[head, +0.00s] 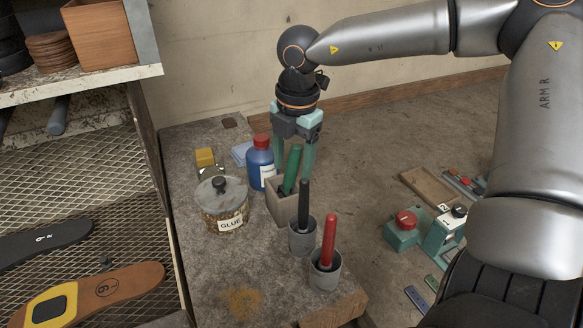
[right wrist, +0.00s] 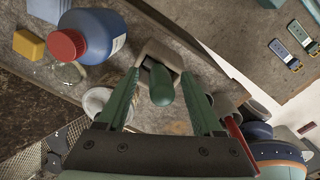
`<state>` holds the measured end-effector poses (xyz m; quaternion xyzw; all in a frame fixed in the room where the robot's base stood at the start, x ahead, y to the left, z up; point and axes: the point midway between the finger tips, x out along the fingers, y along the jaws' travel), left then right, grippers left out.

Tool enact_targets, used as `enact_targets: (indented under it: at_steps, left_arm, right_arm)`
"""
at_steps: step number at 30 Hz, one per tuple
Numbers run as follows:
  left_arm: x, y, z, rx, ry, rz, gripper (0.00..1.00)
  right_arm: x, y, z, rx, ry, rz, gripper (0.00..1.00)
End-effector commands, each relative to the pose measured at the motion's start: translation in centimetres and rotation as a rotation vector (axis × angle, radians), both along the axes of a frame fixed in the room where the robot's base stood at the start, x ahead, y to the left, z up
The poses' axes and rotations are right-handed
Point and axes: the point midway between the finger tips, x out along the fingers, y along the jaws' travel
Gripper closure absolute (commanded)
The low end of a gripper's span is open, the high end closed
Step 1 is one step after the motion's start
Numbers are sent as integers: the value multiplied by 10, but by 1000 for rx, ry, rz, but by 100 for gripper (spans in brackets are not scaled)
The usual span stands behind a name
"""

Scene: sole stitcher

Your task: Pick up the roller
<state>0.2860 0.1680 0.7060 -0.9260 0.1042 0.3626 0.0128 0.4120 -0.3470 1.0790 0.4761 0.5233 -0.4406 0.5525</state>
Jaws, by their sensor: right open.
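A green-handled tool (head: 292,166) stands tilted in a beige block holder (head: 285,207) on the bench; its lower end is hidden, so I cannot tell whether it is the roller. In the right wrist view the green handle (right wrist: 162,88) lies between the two green fingers (right wrist: 160,78), with gaps on both sides. A black-handled tool (head: 304,204) and a red-handled tool (head: 329,240) stand in grey cups in front; their working ends are hidden. My left gripper is not in view.
A blue bottle with a red cap (head: 262,165) stands close left of the right gripper. A glue jar (head: 222,205) and a yellow block (head: 205,157) are farther left. The bench (head: 205,270) is mostly clear at front left.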

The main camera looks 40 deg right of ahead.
Motion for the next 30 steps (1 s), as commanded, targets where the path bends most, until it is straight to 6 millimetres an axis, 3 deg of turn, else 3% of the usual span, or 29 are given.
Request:
enact_targets:
  at_steps: [4,11,27,30]
  left_arm:
    - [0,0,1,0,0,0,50]
    - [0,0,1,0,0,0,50]
    - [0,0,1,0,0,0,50]
    - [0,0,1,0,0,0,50]
  right_arm:
    - [0,1,-13,1,1,1,32]
    - [1,1,-14,0,-1,1,32]
    - [1,1,-14,-1,-1,1,93]
    - [1,1,-14,-1,-1,1,100]
